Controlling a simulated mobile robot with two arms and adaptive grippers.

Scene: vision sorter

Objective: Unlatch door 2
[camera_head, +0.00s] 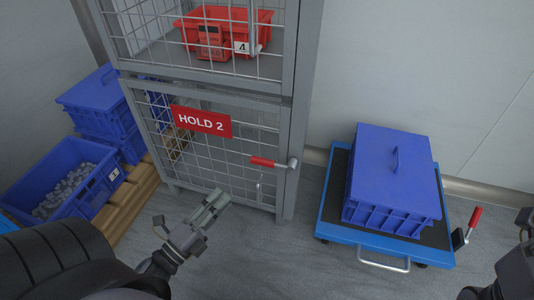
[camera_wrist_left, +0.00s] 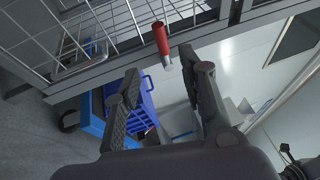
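The mesh door with the red HOLD 2 sign (camera_head: 202,121) is closed in the lower part of the grey cage. Its latch handle (camera_head: 270,163) has a red grip, lies about level and points left from a metal pivot at the right door edge. The red handle also shows in the left wrist view (camera_wrist_left: 161,40), beyond the fingers. My left gripper (camera_head: 215,203) is in front of and below the handle, apart from it. In the left wrist view its two fingers (camera_wrist_left: 165,85) are spread with nothing between them. My right gripper (camera_head: 480,294) shows only partly at the lower right edge.
A blue lidded crate (camera_head: 392,185) stands on a blue cart (camera_head: 335,215) with a red-gripped lever (camera_head: 474,218), right of the cage. Blue bins (camera_head: 70,160) stand on a pallet (camera_head: 135,195) at left. A red bin (camera_head: 262,32) sits in the upper compartment. Floor before the door is clear.

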